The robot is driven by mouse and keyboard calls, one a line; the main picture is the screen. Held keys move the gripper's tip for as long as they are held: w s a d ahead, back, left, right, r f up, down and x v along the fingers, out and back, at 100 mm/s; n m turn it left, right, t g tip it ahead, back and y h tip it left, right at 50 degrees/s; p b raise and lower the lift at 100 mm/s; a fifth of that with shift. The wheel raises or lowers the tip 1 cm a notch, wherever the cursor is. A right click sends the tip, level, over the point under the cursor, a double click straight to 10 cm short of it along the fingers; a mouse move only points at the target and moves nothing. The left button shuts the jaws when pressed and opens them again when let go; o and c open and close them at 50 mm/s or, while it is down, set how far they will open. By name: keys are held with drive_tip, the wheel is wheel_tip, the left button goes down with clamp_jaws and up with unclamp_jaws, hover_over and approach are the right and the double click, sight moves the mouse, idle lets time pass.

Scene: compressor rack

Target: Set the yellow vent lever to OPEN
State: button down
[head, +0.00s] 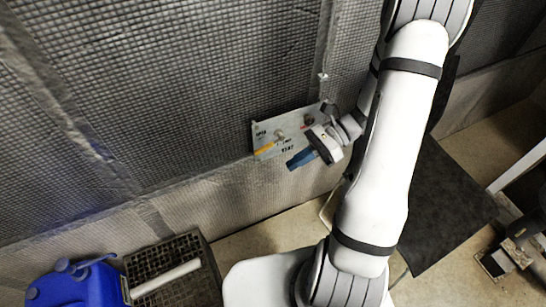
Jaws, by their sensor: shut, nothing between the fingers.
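A pale panel (262,131) with small black lettering is mounted low on the padded wall, near the middle of the head view. The yellow vent lever (265,149) shows as a short yellow bar at the panel's lower left, slanting slightly up to the right. The lettering is too small to read surely. My gripper (322,146) is at the panel's right side, to the right of the yellow lever and apart from it. It is shut and empty. My gripper and wrist hide part of the panel's right side.
A blue handle-like part (300,159) sits at the panel's lower edge, close to my gripper. A round knob (280,135) is above the yellow lever. A blue jug (80,285) and a dark crate (205,250) with a white tube (167,278) stand at the lower left.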

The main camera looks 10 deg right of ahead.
sight(269, 146)
drive_tip(key=w+d+f+m+t+y+b, duration=0.2)
drive_tip(key=d+f+m+t, duration=0.1)
drive_tip(key=f+m+t, duration=0.4)
drive_tip(key=w+d+f+m+t+y+b, duration=0.25)
drive_tip(key=d+f+m+t, duration=0.2)
drive_tip(key=f+m, duration=0.35)
drive_tip(key=r+p+x, duration=0.1)
drive_tip(key=x, duration=1.2)
drive_tip(key=shift+w+d+r, duration=0.25)
drive_tip(key=shift+w+r, duration=0.05)
drive_tip(key=shift+w, duration=0.15)
drive_tip(key=shift+y, duration=0.25)
drive_tip(key=shift+s+a+r+p, duration=0.1)
drive_tip(key=shift+a+r+p, duration=0.3)
drive_tip(key=shift+r+p, duration=0.6)
drive_tip(key=shift+f, duration=0.3)
